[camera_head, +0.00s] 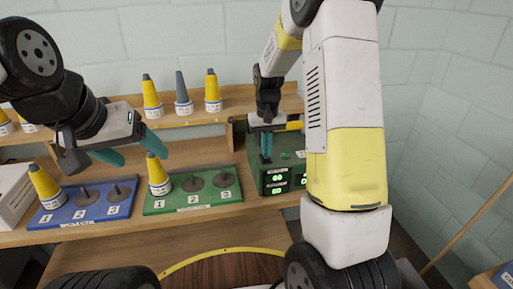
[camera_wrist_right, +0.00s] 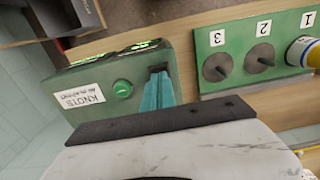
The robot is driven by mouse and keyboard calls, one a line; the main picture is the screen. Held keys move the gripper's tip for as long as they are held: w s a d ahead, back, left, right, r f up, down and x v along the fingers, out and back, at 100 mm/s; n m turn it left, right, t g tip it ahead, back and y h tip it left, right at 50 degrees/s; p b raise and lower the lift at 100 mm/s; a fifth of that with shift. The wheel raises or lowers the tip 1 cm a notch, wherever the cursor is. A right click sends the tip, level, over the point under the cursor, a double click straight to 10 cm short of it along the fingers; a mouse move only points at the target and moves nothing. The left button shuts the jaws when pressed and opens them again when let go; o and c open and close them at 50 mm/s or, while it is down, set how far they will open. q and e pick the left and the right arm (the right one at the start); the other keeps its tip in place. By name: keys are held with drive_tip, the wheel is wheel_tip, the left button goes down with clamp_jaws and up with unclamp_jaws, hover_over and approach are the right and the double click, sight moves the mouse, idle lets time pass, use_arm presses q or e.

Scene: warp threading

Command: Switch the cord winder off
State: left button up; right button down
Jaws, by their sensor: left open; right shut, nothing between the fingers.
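A dark green box (camera_head: 280,165) with lit green displays stands on the bench. In the right wrist view, the same box (camera_wrist_right: 115,75) has a label reading KNOTS and a round green button (camera_wrist_right: 122,88). I cannot tell from the frames whether it is the cord winder. My right gripper (camera_head: 266,147) is shut and empty, pointing down at the box top. In the right wrist view, its teal fingers (camera_wrist_right: 158,92) are together over or beside a small black part of the box; contact is unclear. My left gripper (camera_head: 143,158) is open and empty above the boards.
A green board (camera_head: 205,205) and a blue board (camera_head: 85,215) each carry a yellow cone at position 1 and bare spindles at 2 and 3. Yellow and grey cones stand on the shelf (camera_head: 190,117) behind. My right arm hides the box's right side.

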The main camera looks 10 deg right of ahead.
drive_tip(key=shift+f, duration=0.6)
drive_tip(key=shift+r, duration=3.5)
drive_tip(key=s+r+t+y, duration=0.1)
drive_tip(key=s+r+t, duration=0.2)
drive_tip(key=s+r, duration=0.7)
drive_tip(key=s+a+r+t+y, duration=0.1)
drive_tip(key=s+a+r+t, duration=0.1)
drive_tip(key=s, duration=1.2)
drive_tip(key=shift+s+r+t, duration=0.15)
drive_tip(key=shift+r+t, duration=0.45)
drive_tip(key=shift+a, duration=0.1)
